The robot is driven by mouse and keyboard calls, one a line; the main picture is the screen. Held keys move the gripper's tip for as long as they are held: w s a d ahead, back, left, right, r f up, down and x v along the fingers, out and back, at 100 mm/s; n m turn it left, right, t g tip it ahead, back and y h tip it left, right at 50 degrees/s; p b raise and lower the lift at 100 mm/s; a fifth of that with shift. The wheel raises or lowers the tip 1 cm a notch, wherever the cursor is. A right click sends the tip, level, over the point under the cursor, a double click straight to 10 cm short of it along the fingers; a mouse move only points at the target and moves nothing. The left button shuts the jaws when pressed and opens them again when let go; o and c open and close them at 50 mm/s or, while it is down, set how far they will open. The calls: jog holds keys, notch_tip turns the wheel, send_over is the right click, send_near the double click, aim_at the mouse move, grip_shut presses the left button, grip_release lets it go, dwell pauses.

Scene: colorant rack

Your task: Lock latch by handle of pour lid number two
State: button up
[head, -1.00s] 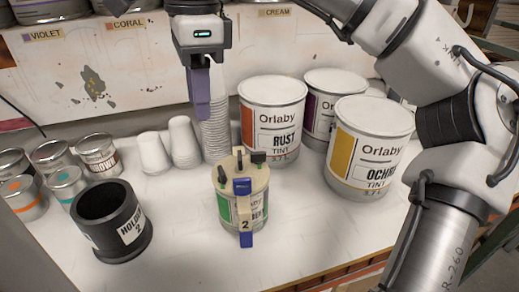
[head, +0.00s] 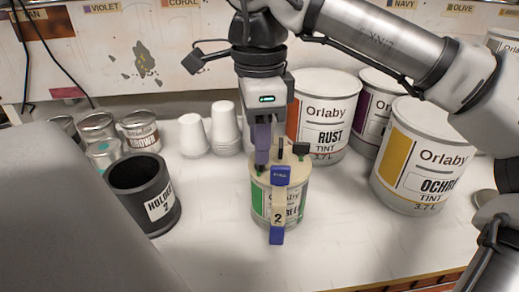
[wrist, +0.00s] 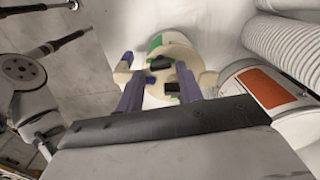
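Pour lid number two (head: 268,163) is a beige lid on top of a small can with a green label (head: 262,205), standing upright on the bench. A beige strap marked 2 with blue parts (head: 278,236) hangs down the can's front. Black pieces stick up from the lid. My gripper (head: 262,168) points down at the lid's rear left in the head view. In the wrist view its two purple fingers (wrist: 160,88) are apart, with the lid (wrist: 185,95) showing between and beyond them. Whether a fingertip touches the lid or its handle, I cannot tell.
A black cup marked holder 2 (head: 143,185) stands left. Large Rust (head: 325,112) and Ochre (head: 425,155) cans stand behind and right. White cups (head: 193,135) and small tins (head: 140,130) stand at the back left. The bench in front of the can is clear.

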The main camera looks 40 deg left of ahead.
jog(key=shift+f, duration=1.1)
jog(key=c, duration=0.7)
jog(key=shift+m, duration=0.6)
jog(key=o, duration=0.7)
jog(key=shift+r, duration=0.1)
